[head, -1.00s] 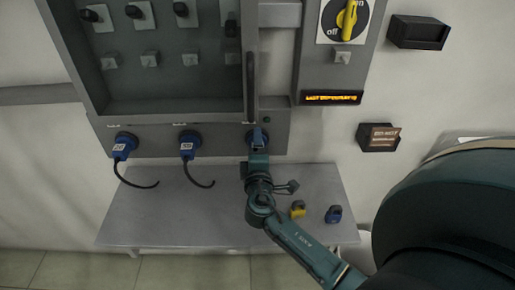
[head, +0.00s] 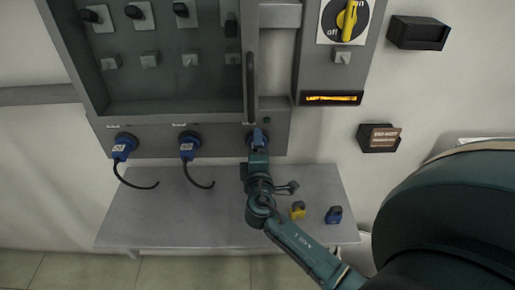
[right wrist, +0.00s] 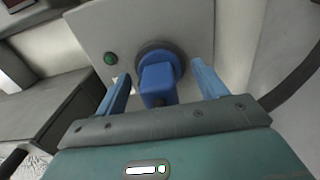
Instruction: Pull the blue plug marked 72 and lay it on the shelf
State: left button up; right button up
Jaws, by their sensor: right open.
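Three blue plugs sit in sockets along the grey strip under the cabinet: a left plug (head: 124,147), a middle plug (head: 188,146) and a right plug (head: 252,137). The left and middle plugs carry small labels too blurred to read and have black cables hanging down. My right gripper (head: 258,142) is at the right plug and partly covers it; no number shows on it. In the right wrist view, the open fingers of my right gripper (right wrist: 161,72) stand either side of this blue plug (right wrist: 158,82), apart from it. The grey shelf (head: 150,215) is below. My left gripper is out of view.
A yellow padlock-like item (head: 298,210) and a blue one (head: 334,214) stand on the shelf's right part; its left part is clear. A yellow rotary switch (head: 349,18) and orange display (head: 332,98) are above right. A green lamp (right wrist: 110,58) sits beside the socket.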

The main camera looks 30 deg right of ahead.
dwell(0.3)
jog(key=shift+c, duration=0.2)
jog(key=c, duration=1.3)
jog(key=shift+s+a, duration=0.1)
jog(key=shift+v, duration=2.85)
